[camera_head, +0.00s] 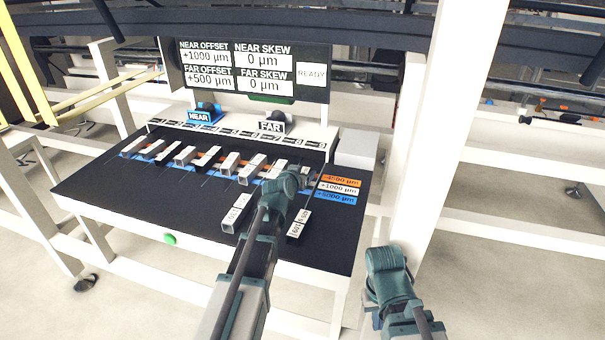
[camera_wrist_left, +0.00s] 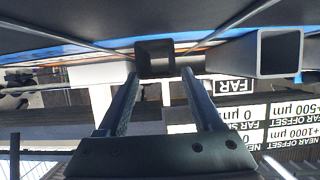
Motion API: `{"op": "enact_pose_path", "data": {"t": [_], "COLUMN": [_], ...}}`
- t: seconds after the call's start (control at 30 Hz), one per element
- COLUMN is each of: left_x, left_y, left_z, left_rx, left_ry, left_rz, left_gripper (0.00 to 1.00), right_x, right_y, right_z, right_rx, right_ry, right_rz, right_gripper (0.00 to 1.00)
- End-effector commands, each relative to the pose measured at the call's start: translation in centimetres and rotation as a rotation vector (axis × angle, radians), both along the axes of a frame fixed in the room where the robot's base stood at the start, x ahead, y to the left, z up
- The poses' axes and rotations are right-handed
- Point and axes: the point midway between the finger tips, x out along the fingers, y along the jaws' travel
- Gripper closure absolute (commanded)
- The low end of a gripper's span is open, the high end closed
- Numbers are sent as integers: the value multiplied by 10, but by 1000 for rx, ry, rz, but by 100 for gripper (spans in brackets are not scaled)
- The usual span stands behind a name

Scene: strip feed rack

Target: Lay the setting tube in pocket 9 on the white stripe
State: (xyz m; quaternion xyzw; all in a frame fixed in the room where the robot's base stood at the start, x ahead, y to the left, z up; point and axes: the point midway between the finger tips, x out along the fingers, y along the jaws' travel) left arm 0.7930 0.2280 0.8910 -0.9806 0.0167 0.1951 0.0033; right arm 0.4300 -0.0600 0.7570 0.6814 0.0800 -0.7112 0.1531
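The feed rack holds a row of square tubes (camera_head: 230,162) across orange, white and blue stripes. My left gripper (camera_head: 304,180) is at the right end of this row, its fingers mostly hidden by the wrist in the head view. In the left wrist view a dark square tube end (camera_wrist_left: 155,57) sits between the left fingertips; whether they press on it is unclear. A lighter tube (camera_wrist_left: 266,52) is beside it.
A display (camera_head: 252,70) reads near offset +1000, far offset +500, both skews 0, READY. NEAR (camera_head: 200,116) and FAR (camera_head: 271,125) knobs stand behind the row. A white block (camera_head: 356,149) is at the back right. The black table's front left (camera_head: 120,196) is clear.

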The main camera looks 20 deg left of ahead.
Motion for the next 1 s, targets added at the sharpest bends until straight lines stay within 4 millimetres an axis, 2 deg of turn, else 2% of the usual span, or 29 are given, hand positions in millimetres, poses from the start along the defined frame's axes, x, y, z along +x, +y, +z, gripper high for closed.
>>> {"op": "enact_pose_path", "data": {"t": [0.27,0.5,1.0], "left_x": [0,0,-97], "left_y": [0,0,3], "left_z": [1,17,54], "left_rx": [0,0,0], "left_ry": [0,0,0], "left_rz": [0,0,0], "left_gripper": [33,33,33], "right_x": [0,0,0], "right_y": [0,0,0], "right_z": [1,17,54], "right_rx": [0,0,0], "right_ry": [0,0,0], "right_rz": [0,0,-1], "right_gripper": [100,100,100]}}
